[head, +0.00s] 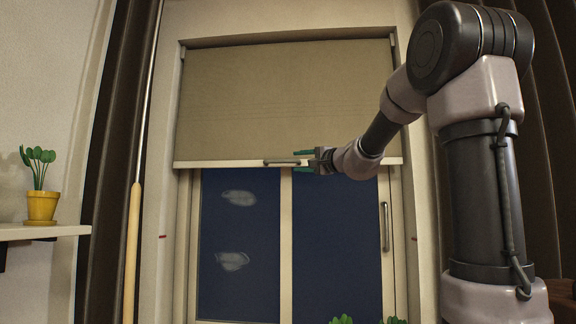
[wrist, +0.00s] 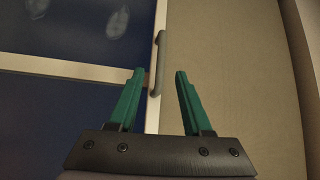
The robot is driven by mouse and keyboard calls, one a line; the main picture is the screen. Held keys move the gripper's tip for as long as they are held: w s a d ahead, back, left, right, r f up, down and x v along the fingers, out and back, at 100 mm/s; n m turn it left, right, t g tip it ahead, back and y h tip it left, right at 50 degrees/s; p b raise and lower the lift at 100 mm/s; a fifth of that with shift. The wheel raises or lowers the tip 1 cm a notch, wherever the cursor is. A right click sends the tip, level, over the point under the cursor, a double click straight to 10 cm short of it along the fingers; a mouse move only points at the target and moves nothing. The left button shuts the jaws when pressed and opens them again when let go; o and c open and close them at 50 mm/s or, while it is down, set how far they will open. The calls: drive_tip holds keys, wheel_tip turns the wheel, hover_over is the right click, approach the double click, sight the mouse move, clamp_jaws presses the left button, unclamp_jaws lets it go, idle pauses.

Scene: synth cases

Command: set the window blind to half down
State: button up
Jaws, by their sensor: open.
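The beige window blind (head: 285,95) covers the upper part of the window, and its pale bottom bar (head: 225,164) hangs level. A grey handle (head: 282,162) sits on that bar; in the wrist view the handle (wrist: 160,55) shows upright in the picture. My gripper (head: 301,161) is open at the right end of the handle, one finger above the bar's line and one below. In the wrist view my gripper (wrist: 160,74) has its green fingertips on either side of the handle's near end, with gaps visible. Contact is not seen.
Below the blind is dark window glass (head: 240,280) with a sliding-pane handle (head: 385,227). A small red mark (head: 162,237) is on the left frame. A pole (head: 132,240) and dark curtains flank the window. A potted plant (head: 42,205) stands on the left shelf (head: 45,232).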

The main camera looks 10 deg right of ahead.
sight(282, 161)
drive_tip(key=x, duration=1.1)
drive_tip(key=shift+d+r, duration=0.1)
drive_tip(key=shift+d, duration=0.1)
clamp_jaws()
idle(1.0)
